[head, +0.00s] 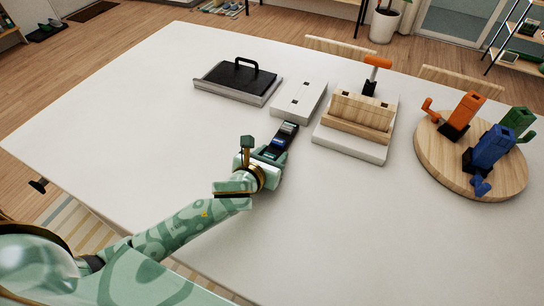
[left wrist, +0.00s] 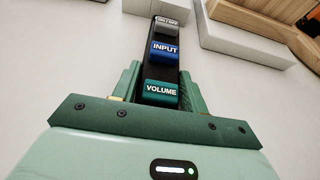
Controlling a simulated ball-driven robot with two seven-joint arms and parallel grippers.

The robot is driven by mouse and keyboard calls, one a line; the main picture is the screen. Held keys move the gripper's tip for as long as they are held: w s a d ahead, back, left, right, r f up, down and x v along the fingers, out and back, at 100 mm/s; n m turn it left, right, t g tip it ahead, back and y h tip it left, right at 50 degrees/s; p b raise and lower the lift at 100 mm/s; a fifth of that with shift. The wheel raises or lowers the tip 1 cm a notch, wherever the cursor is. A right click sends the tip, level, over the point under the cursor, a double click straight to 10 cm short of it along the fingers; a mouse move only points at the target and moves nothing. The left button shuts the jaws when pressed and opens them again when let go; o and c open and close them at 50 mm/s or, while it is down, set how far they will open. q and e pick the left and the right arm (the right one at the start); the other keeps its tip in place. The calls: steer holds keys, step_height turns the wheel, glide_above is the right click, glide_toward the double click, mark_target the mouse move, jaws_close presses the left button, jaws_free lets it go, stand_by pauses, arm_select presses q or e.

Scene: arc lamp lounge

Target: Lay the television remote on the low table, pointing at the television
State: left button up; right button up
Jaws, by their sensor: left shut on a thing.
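The black television remote (head: 286,134) has grey, blue and teal buttons. In the left wrist view the remote (left wrist: 164,68) shows the labels ON/OFF, INPUT and VOLUME. My left gripper (head: 264,163) is shut on its near end, a green finger on each side in the wrist view (left wrist: 160,92). The remote's far end points away and slightly right, toward a white block. I cannot tell whether it touches the white table (head: 130,130) beneath. No television shows. My right gripper is not in view.
The white block (head: 300,98) lies just beyond the remote. A black-handled tray-like piece (head: 240,80) is behind left, a wooden holder on a white base (head: 357,128) to the right. A round wooden board (head: 505,185) bears coloured pieces. The table's left and front right are clear.

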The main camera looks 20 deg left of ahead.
arm_select(q)
steer(key=shift+r, duration=0.1)
steer(key=o, duration=1.2)
steer(key=shift+c, duration=0.2)
